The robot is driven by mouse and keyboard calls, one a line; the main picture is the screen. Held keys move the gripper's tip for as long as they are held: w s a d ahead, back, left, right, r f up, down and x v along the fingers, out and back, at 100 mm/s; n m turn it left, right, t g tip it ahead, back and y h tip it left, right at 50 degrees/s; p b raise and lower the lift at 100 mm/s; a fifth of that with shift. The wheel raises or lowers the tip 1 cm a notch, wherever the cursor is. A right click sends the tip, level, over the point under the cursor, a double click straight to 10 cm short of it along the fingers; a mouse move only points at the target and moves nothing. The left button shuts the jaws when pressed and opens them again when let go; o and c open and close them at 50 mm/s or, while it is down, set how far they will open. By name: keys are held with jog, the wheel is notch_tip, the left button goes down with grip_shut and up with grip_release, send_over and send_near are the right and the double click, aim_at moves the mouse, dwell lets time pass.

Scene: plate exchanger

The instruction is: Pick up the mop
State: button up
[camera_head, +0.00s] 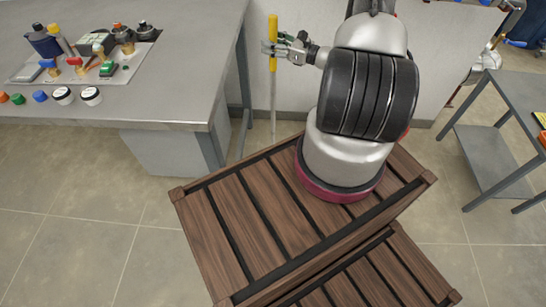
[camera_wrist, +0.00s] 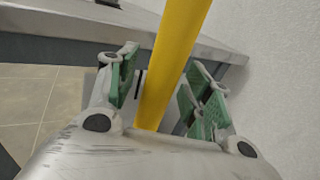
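The mop stands upright beside the grey workbench, with a yellow handle (camera_head: 273,30) on a thin pale pole (camera_head: 273,108). Its lower end is hidden behind the wooden platform. My gripper (camera_head: 272,47) is at the yellow handle, below its top. In the wrist view the yellow handle (camera_wrist: 172,60) runs between the two green-padded fingers of my gripper (camera_wrist: 160,78). A gap shows between the left finger and the handle. The right finger is close to the handle; whether it touches, I cannot tell. The gripper looks open around the handle.
The grey workbench (camera_head: 170,85) at left carries a control panel (camera_head: 85,62) with knobs and buttons. A wooden slatted platform (camera_head: 240,215) lies below my arm. A grey side table (camera_head: 520,100) stands at right. A pale wall rises behind the mop. Tiled floor is clear at lower left.

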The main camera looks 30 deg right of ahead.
grip_shut()
jog(key=shift+r, duration=0.15)
